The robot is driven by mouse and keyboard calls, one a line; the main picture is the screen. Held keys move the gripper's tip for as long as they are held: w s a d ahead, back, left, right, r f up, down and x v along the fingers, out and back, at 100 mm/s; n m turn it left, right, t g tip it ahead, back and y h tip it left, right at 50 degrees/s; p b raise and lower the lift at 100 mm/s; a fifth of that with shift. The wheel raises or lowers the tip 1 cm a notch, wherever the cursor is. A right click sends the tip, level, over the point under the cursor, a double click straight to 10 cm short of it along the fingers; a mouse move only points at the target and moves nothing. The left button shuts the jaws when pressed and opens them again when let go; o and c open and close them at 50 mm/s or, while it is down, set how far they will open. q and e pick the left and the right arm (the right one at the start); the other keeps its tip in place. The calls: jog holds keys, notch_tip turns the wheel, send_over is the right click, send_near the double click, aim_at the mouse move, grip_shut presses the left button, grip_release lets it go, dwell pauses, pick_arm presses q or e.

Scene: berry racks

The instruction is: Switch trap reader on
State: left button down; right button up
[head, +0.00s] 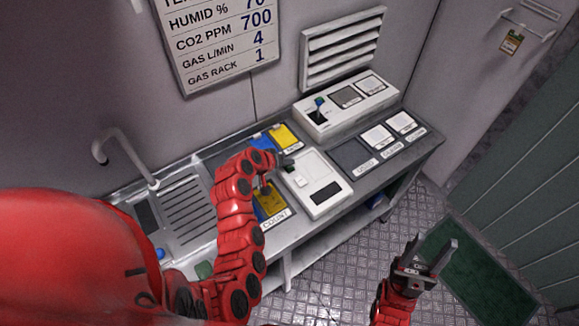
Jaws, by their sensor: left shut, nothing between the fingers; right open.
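A white device (309,168) with a small raised white block (301,182) and a dark display (325,193) lies on the counter, and looks like the trap reader; no name on it is readable. The display shows no lit text that I can make out. My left gripper (286,161) is shut and empty at the device's upper left edge; whether it touches is unclear. My arm hides part of the counter left of it. My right gripper (434,258) is open and empty, in the air over the floor at the right.
A second white unit (343,118) with a blue-topped part stands behind. Yellow and blue pads (285,136) lie left of the device, labelled trays (377,137) right of it. A sink (186,207) with a tap is at the left. A green mat (470,270) lies on the floor.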

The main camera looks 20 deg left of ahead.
aim_at(287, 169)
dwell(0.5)
pick_arm(q)
jog(key=shift+f+b, duration=0.4)
jog(key=shift+b, duration=0.2)
jog(key=shift+f+b, duration=0.55)
dwell(0.4)
jog(key=shift+r, duration=0.1)
jog(key=shift+r+p, duration=0.3)
jog(key=shift+r, duration=0.55)
jog(key=shift+r, duration=0.1)
jog(key=shift+r+p, duration=0.9)
jog(key=shift+r, duration=1.55)
